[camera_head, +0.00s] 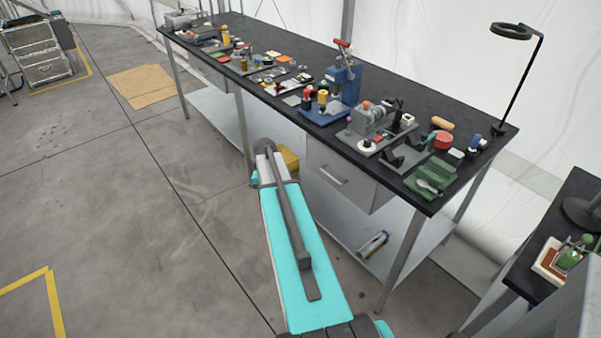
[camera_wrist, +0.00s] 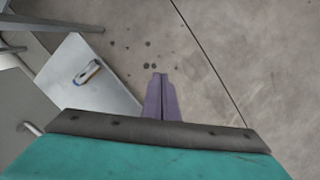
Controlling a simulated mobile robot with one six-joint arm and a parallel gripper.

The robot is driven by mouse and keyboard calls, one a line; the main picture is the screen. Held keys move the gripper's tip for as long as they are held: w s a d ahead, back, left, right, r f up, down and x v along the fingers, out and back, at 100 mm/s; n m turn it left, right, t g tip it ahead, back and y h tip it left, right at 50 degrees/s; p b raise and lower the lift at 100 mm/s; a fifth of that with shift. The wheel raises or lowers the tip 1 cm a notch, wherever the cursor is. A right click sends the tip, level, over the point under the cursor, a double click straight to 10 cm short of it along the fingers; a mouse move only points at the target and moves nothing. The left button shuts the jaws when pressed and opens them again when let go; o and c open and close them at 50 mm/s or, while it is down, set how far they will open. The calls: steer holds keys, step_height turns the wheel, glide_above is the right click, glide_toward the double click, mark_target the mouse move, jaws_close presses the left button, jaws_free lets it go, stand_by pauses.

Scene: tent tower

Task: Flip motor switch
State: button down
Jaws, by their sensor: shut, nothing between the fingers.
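A grey motor-like unit (camera_head: 372,120) stands on a grey base plate on the black workbench (camera_head: 440,200), right of the blue press. I cannot make out which small part of it is the motor switch; a small red block (camera_head: 378,138) and a white round part (camera_head: 367,146) sit on its plate. In the wrist view my gripper (camera_wrist: 160,76) is shut and empty, its purple fingers together above the floor beside the bench's lower shelf (camera_wrist: 75,95). In the head view I cannot make the fingers out; my turquoise arm reaches up beside the bench front.
A blue press (camera_head: 345,80) with a red handle stands on the bench. A drawer (camera_head: 345,182) hangs under the bench top. A green tray (camera_head: 432,177) and a black lamp (camera_head: 520,80) are near the right end. A cylinder (camera_head: 373,243) lies on the shelf. Open floor lies left.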

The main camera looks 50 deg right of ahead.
steer(key=s+a+f+n+g, duration=0.1)
steer(key=s+a+f+n, duration=0.25)
steer(key=a+f, duration=0.55)
steer(key=s+a+f+n+g, duration=0.15)
steer(key=s+a+f, duration=0.3)
steer(key=a, duration=0.95)
steer(key=s+a+f+n+g, duration=0.1)
steer(key=s+a+f+n, duration=0.2)
steer(key=s+a, duration=0.4)
steer(key=s+a+f+n, duration=0.3)
steer(key=s+a+f, duration=0.3)
steer(key=s, duration=0.4)
steer(key=shift+s+a+g, duration=0.35)
steer(key=shift+a, duration=0.55)
